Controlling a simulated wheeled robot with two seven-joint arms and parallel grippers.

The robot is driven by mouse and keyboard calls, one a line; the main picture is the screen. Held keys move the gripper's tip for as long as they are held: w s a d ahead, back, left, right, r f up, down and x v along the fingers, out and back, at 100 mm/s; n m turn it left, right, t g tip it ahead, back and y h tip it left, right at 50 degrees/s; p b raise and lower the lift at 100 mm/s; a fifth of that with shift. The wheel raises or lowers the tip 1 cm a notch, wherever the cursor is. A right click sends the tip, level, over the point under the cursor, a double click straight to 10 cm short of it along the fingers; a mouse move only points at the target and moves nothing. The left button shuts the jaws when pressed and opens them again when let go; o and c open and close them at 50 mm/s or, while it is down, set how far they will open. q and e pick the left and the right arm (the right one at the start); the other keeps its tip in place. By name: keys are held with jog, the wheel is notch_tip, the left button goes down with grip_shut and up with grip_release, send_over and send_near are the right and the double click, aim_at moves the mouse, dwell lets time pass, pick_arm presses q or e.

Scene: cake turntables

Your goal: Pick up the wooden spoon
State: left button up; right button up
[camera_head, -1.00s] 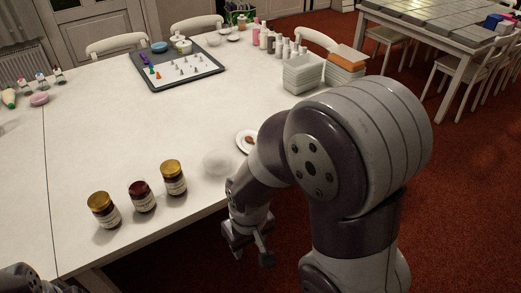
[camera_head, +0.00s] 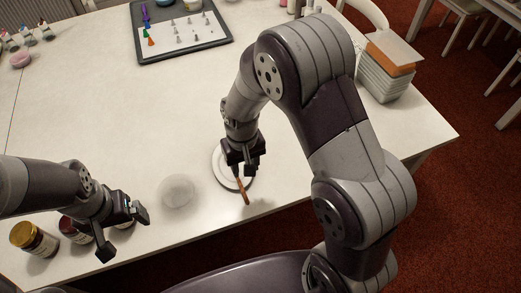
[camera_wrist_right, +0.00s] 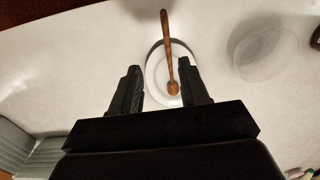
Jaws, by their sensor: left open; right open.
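The wooden spoon (camera_head: 243,186) lies across a small white plate (camera_head: 219,171) near the table's front edge, its handle reaching over the rim. In the right wrist view the spoon (camera_wrist_right: 169,50) and the plate (camera_wrist_right: 152,70) show beyond my fingers, with the spoon's bowl end between the fingertips. My right gripper (camera_wrist_right: 157,70) is open and empty; in the head view it (camera_head: 243,168) is over the plate and hides part of the plate and spoon.
A clear round bowl (camera_head: 177,191) stands left of the plate. Jars with lids (camera_head: 34,238) stand at the lower left, partly hidden by my left arm. A tray with small cones (camera_head: 180,50) and stacked containers (camera_head: 385,75) are farther back. The table's middle is clear.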

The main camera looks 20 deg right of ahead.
aim_at(243, 191)
jog(key=f, duration=0.1)
jog(key=a+f, duration=0.1)
jog(key=s+f, duration=0.1)
jog(key=shift+a+f, duration=0.15)
jog(key=shift+f, duration=0.05)
jog(key=f, duration=0.4)
jog(key=shift+w+d, duration=0.25)
jog(key=shift+w, duration=0.1)
jog(key=f, duration=0.4)
jog(key=shift+s+a, duration=0.15)
jog(key=shift+a, duration=0.2)
jog(key=shift+f, duration=0.25)
pick_arm(q)
jog(key=shift+s+a+r, duration=0.25)
jog(key=shift+s+a, duration=0.1)
jog(key=shift+a, duration=0.1)
pick_arm(e)
jog(key=shift+d, duration=0.1)
pick_arm(q)
jog(key=shift+a, duration=0.1)
pick_arm(e)
grip_shut()
